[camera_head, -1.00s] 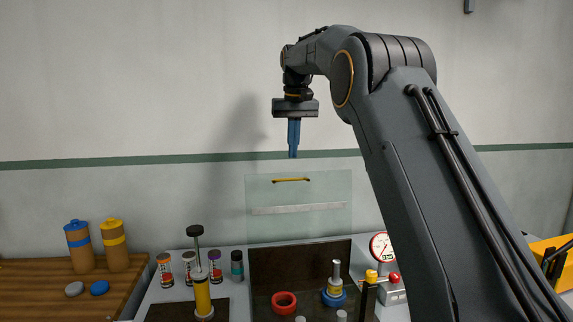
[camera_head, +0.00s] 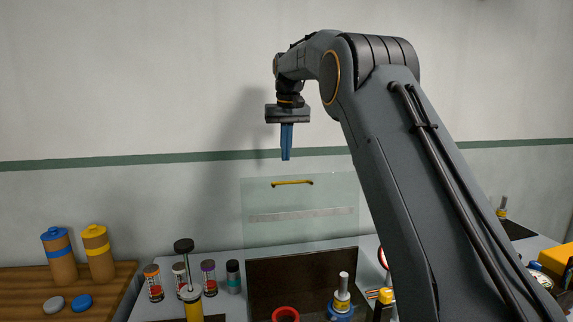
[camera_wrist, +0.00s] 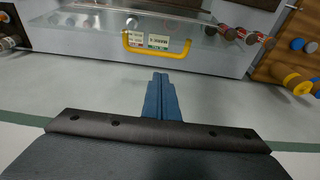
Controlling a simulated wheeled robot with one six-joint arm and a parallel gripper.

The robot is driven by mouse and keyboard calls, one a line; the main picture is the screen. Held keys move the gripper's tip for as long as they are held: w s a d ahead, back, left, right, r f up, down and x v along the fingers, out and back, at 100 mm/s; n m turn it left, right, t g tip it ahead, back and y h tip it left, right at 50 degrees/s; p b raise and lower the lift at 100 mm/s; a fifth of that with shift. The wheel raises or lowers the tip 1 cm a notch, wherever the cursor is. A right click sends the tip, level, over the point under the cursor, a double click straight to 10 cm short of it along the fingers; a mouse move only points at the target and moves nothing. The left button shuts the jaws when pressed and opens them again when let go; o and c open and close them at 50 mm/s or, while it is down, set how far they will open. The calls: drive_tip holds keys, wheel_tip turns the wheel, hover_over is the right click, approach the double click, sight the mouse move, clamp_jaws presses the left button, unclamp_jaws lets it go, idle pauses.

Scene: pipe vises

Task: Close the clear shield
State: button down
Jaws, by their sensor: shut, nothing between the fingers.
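The clear shield (camera_head: 335,228) stands upright, raised above the dark-walled station on the grey bench. Its yellow handle (camera_head: 292,183) is near its top edge, and a pale strip crosses it lower down. My gripper (camera_head: 286,156) is shut and empty, pointing down. In the head view it appears just above the handle; the gap in depth is hard to judge. In the wrist view the blue fingers (camera_wrist: 160,80) are together, and the yellow handle (camera_wrist: 156,46) lies beyond their tips, apart from them. Part of the station is hidden behind my arm.
The dark station (camera_head: 290,275) below holds a red ring (camera_head: 285,314) and a blue-based fitting (camera_head: 342,300). Several small capped jars (camera_head: 208,278) stand to its left, beside a black-topped plunger (camera_head: 184,246). A wooden board (camera_head: 110,285) with two brown bottles is at far left.

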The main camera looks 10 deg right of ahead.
drive_tip(key=shift+s+f+p, duration=0.8)
drive_tip(key=shift+f+p, duration=0.25)
drive_tip(key=shift+f, duration=0.05)
drive_tip(key=shift+s+f+p, duration=0.75)
drive_tip(key=shift+f+p, duration=0.3)
